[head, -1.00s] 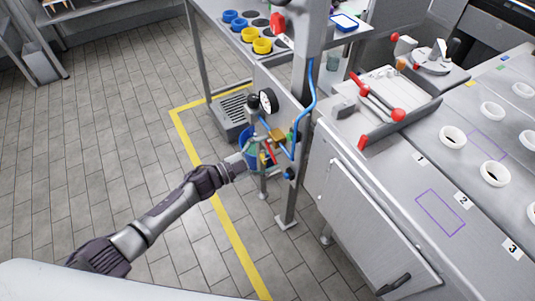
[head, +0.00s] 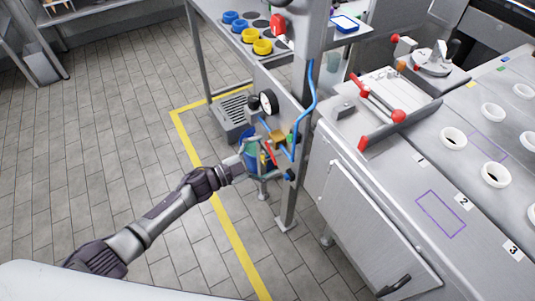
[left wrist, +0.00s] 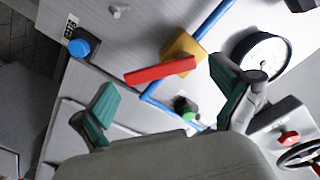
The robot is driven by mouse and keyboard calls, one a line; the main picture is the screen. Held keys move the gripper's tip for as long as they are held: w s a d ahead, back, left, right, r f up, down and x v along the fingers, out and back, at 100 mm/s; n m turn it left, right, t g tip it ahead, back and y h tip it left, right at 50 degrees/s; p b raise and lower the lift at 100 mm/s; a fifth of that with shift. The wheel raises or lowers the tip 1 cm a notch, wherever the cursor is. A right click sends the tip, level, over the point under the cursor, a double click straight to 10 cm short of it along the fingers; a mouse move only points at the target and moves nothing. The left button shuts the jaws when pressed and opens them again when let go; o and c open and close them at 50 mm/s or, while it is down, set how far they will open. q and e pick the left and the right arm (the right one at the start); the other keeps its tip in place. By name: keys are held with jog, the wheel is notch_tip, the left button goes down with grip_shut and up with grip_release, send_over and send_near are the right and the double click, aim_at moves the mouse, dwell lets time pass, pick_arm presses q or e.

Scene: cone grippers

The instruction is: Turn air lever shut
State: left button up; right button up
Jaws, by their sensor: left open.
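The air lever is a red flat bar (left wrist: 160,69) on a brass valve body (left wrist: 186,46) with blue pipe on both sides. In the left wrist view it slants slightly, its free end to the left, crossing the space between my fingers. My left gripper (left wrist: 163,78) is open, with one green finger pad on each side of the picture. No contact with the lever shows. In the head view, the left gripper (head: 256,155) is beside the red lever (head: 269,152) at the panel, and its fingers partly cover the valve area. My right gripper is not in view.
A round pressure gauge (left wrist: 262,54) is beside the valve. In the head view, a metal post (head: 300,120) and a steel cabinet (head: 365,215) stand right of the lever. The tiled floor at left is clear.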

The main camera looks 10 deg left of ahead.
pick_arm(q)
jog(key=v, duration=1.1)
jog(key=shift+s+a, duration=0.1)
jog(key=shift+a, duration=0.05)
